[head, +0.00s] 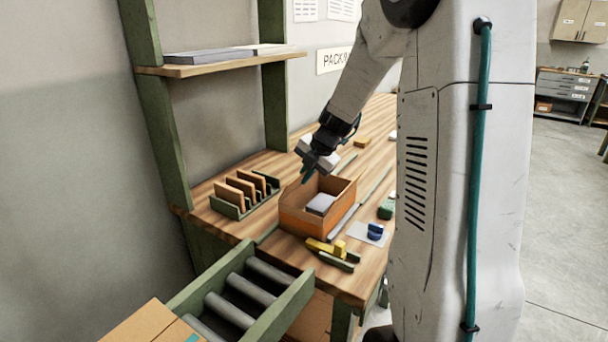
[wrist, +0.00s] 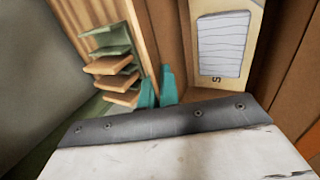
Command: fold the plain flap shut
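The open brown carton (head: 300,222) stands on the wooden bench. Its brown walls or raised flaps (wrist: 165,35) also show in the wrist view; I cannot tell which is the plain flap. A pale block (head: 320,204) lies inside the carton; in the wrist view it shows a lined white face (wrist: 222,45) on a cream surface. My gripper (head: 307,175) is over the carton's back left side, pointing down. Its teal fingertips (wrist: 158,88) are close together beside a brown panel's edge, with nothing clearly held. Contact with the panel cannot be told.
A green rack (head: 231,208) with brown dividers stands left of the carton. A yellow tool (head: 322,247) and a blue item (head: 375,231) on a white sheet lie in front. A roller conveyor (head: 240,295) adjoins the bench. A shelf (head: 220,62) hangs behind.

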